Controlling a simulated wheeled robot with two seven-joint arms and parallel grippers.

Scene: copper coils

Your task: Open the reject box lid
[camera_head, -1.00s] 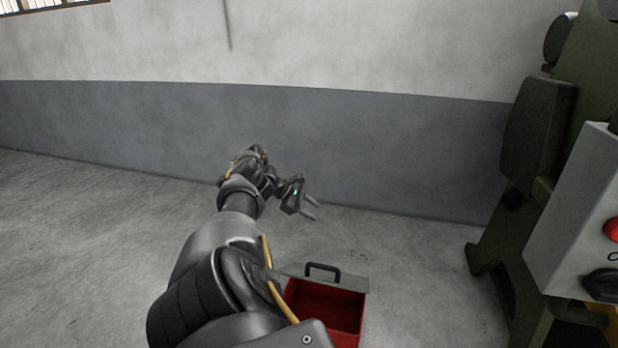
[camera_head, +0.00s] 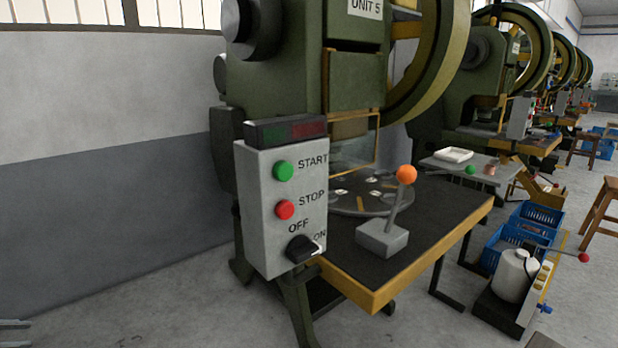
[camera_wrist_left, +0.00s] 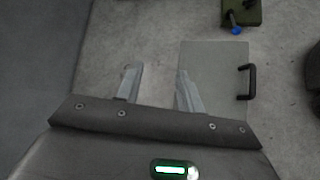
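The reject box's grey lid (camera_wrist_left: 222,62) shows in the left wrist view as a flat panel with a black handle (camera_wrist_left: 247,82) along its right edge. No red of the box body shows now, so I cannot tell from this view how far the lid stands open. My left gripper (camera_wrist_left: 158,82) is open, its two fingers apart with bare floor between them. The right-hand finger overlaps the lid's lower left corner in the picture; contact cannot be told. In the head view only the left gripper's fingertips (camera_head: 15,332) show at the bottom left corner. The box is outside the head view.
A green press with a control box (camera_head: 275,210) and a work table (camera_head: 440,215) fills the middle of the head view. Blue crates (camera_head: 535,222) and a white container (camera_head: 516,275) stand at the right.

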